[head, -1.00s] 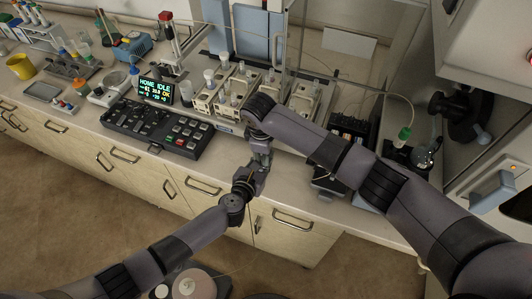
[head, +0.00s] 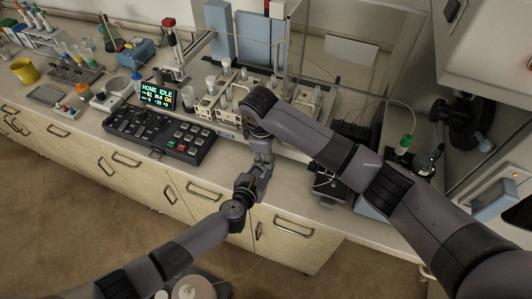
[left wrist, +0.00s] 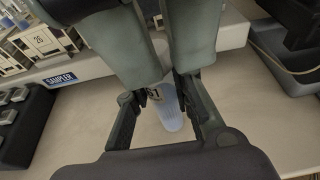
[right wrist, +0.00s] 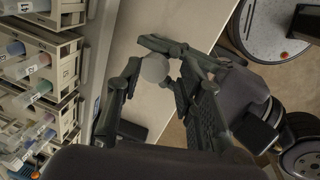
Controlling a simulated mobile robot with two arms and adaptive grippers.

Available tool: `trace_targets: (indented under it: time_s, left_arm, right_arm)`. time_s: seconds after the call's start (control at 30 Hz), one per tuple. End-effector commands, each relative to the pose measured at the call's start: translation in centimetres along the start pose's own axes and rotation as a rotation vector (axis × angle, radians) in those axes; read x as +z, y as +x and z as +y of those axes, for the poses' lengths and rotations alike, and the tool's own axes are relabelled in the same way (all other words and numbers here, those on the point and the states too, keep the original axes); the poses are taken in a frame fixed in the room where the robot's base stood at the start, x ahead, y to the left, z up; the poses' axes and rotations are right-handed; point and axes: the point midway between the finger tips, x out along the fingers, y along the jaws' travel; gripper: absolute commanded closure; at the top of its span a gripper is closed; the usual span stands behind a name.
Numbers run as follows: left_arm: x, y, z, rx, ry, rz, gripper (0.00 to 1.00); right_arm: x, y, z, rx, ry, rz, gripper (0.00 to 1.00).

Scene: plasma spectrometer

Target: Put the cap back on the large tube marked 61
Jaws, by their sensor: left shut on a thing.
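My left gripper (left wrist: 160,93) is shut on a translucent bluish tube (left wrist: 169,112) with a small white label, its number only partly readable. The tube is held above the front of the bench. A round white cap (right wrist: 155,68) shows between the fingers of my right gripper (right wrist: 156,78), with a small gap to the fingers on each side. The right gripper looks open around it. Whether the cap is seated on the tube is hidden by this angle. In the head view both grippers meet near the bench edge, and tube and cap are too small to make out.
The sampler racks (head: 208,108) with labelled tubes stand behind the grippers. A control panel (head: 160,130) with a lit screen (head: 157,92) is to the left. A small dark device (head: 328,187) sits right of the grippers. The bench front (head: 225,160) is clear.

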Motion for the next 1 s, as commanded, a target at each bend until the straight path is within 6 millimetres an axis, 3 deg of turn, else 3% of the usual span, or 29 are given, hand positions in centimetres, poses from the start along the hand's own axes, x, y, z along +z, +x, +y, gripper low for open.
trace_targets:
  time_s: [0.27, 1.0]
  left_arm:
    - [0.0, 0.0, 0.0, 0.000, 0.000, 0.000, 1.00]
    - [0.0, 0.0, 0.0, 0.000, 0.000, 0.000, 1.00]
  right_arm:
    - [0.0, 0.0, 0.0, 0.000, 0.000, 0.000, 0.87]
    - [0.0, 1.3, 0.0, 0.000, 0.001, 0.000, 0.87]
